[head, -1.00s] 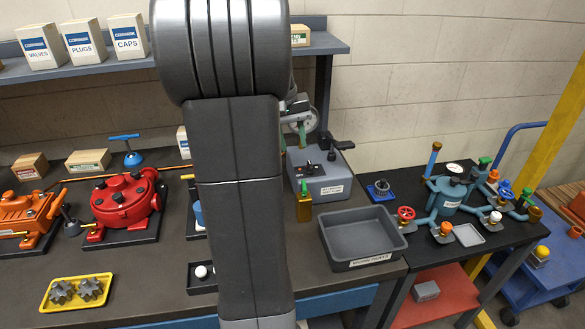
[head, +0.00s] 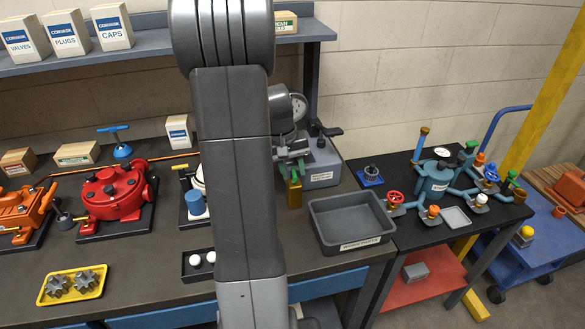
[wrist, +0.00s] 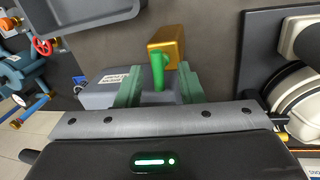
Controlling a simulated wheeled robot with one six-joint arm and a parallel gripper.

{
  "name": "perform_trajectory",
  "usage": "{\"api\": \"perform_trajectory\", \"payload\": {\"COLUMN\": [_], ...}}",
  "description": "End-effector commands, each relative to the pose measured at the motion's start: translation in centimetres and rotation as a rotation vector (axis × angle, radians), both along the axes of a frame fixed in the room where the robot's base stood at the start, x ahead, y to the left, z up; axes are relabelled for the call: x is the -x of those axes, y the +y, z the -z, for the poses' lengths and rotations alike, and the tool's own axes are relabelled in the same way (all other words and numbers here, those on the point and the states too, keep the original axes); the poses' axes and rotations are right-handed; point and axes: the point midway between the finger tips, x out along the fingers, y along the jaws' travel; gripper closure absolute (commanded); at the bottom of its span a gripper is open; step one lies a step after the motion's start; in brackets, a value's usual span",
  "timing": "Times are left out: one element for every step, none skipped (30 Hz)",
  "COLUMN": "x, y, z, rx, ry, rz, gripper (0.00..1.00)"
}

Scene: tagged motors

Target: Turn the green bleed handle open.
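The green handle (wrist: 157,70) stands on a brass block (wrist: 167,45) in the wrist view. My gripper (wrist: 158,88) is open, with one green finger on each side of the handle and a visible gap between them. Whether either finger touches the handle cannot be told. In the head view the brass block (head: 295,193) shows in front of the grey pump box (head: 322,168), below my gripper (head: 291,160). My gripper and arm hide most of the handle there.
A grey tray (head: 350,224) stands to the right of the brass block. The black side table (head: 470,228) carries a blue vessel (head: 434,182) with several coloured valves. A red pump (head: 112,193) is on the left. A white-lidded round unit (wrist: 298,100) is close to my gripper.

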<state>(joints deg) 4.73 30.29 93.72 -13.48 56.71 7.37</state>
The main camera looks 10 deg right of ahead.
Motion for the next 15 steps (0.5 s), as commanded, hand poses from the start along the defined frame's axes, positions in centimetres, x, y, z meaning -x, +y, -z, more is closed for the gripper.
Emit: {"api": "perform_trajectory", "payload": {"x": [0.0,0.0,0.0,0.0,0.0,0.0,0.0,0.0,0.0,0.0,0.0,0.0,0.0,0.0,0.0], "y": [-0.02,-0.02,-0.01,-0.01,-0.01,-0.01,-0.01,-0.01,-0.01,-0.01,-0.01,-0.02,-0.02,-0.02,-0.02], "z": [0.03,0.03,0.02,0.02,0.01,0.01,0.0,0.0,0.0,-0.01,-0.01,-0.01,-0.02,-0.02,-0.01], "rx": [0.0,0.0,0.0,0.0,0.0,0.0,0.0,0.0,0.0,0.0,0.0,0.0,0.0,0.0,0.0], "ry": [0.0,0.0,0.0,0.0,0.0,0.0,0.0,0.0,0.0,0.0,0.0,0.0,0.0,0.0,0.0], "rz": [0.0,0.0,0.0,0.0,0.0,0.0,0.0,0.0,0.0,0.0,0.0,0.0,0.0,0.0,-0.004], "gripper": [0.66,0.66,0.66,0.66,0.66,0.7,0.75,0.81,0.89,0.95,1.0,1.0,1.0,1.0,1.0]}}
